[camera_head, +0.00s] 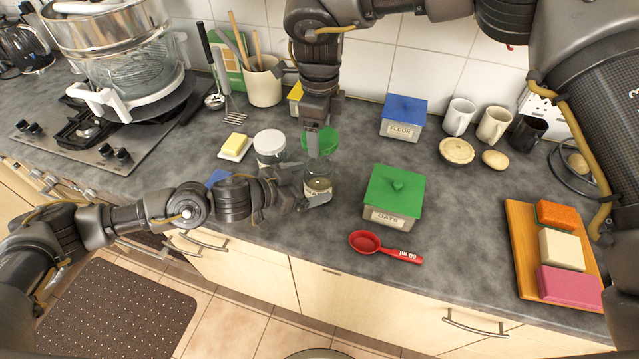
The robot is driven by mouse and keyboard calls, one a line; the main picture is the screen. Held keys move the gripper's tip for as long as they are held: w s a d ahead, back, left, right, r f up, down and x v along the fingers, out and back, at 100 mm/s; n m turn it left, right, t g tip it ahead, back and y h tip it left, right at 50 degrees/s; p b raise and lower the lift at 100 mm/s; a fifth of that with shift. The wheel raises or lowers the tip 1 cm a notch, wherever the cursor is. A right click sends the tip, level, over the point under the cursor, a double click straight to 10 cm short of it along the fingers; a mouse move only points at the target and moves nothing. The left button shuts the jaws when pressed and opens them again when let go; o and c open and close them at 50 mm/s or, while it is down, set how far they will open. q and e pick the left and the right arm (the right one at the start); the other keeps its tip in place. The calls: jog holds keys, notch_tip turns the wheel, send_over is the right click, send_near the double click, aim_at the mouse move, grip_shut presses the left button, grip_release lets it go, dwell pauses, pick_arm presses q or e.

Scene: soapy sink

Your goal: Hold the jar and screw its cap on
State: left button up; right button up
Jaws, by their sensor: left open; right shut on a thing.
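The glass jar (319,184) with a pale label stands upright on the grey counter, near the middle. The green round cap (328,141) is above the jar's mouth; I cannot tell whether it touches the rim. My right gripper (314,145) comes down from above and is shut on the cap, hiding part of it. My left gripper (306,188) reaches in low from the left, open, with its fingers around the lower part of the jar. I cannot see a clear gap or contact on the far side.
A white-lidded jar (270,146) stands close left of the glass jar. A green-lidded oats box (393,198) is close on the right, with a red measuring spoon (384,246) in front. A butter dish (234,147) and utensil crock (263,84) are behind left.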

pick_arm(q)
jog(key=shift+x, duration=1.65)
jog(key=c, duration=1.4)
jog(key=shift+c, duration=0.3)
pick_arm(e)
send_over(319, 164)
jog(key=shift+s+f, duration=0.1)
jog(key=shift+f, duration=2.4)
